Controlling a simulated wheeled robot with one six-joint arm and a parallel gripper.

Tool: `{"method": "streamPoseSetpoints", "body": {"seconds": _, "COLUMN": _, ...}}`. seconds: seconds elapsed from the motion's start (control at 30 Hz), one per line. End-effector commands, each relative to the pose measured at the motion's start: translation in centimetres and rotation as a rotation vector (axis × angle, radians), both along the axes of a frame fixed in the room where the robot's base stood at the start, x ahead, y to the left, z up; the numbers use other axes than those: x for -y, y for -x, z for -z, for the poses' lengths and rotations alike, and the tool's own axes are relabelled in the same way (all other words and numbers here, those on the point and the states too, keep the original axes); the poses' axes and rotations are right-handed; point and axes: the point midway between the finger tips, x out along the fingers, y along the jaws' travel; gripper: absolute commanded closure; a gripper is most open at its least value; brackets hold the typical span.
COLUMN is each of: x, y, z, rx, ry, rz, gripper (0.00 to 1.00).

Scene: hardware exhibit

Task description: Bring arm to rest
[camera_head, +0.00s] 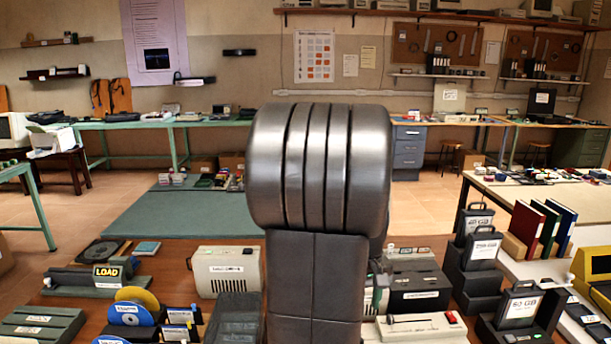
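My own arm (320,170) stands in the middle of the head view. A thick grey metal joint sits on top of a dark upright link. It hides the centre of the table and part of the room behind. My gripper is not in view, so its fingers and anything in them cannot be seen.
The brown table (180,268) in front is crowded: a beige box (227,271), discs (129,313), a LOAD sign (107,275), dark holders (473,266) and a black-topped unit (420,292). A side table (590,203) stands right. Open floor (424,210) lies beyond.

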Motion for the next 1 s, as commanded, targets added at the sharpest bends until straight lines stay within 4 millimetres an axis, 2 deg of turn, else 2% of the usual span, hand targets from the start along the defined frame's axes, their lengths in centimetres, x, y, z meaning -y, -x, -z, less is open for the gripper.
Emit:
{"method": "streamPoseSetpoints", "body": {"seconds": 0.1, "x": 0.0, "y": 0.0, "z": 2.7, "rx": -0.004, "ry": 0.0, "rz": 0.0, "gripper": 0.45}}
{"method": "streamPoseSetpoints", "body": {"seconds": 0.57, "x": 0.0, "y": 0.1, "z": 11.8, "rx": -0.005, "ry": -0.001, "rz": 0.001, "gripper": 0.45}}
{"method": "streamPoseSetpoints", "body": {"seconds": 1.0, "x": 0.0, "y": 0.0, "z": 11.4, "rx": 0.001, "ry": 0.0, "rz": 0.362, "gripper": 0.45}}
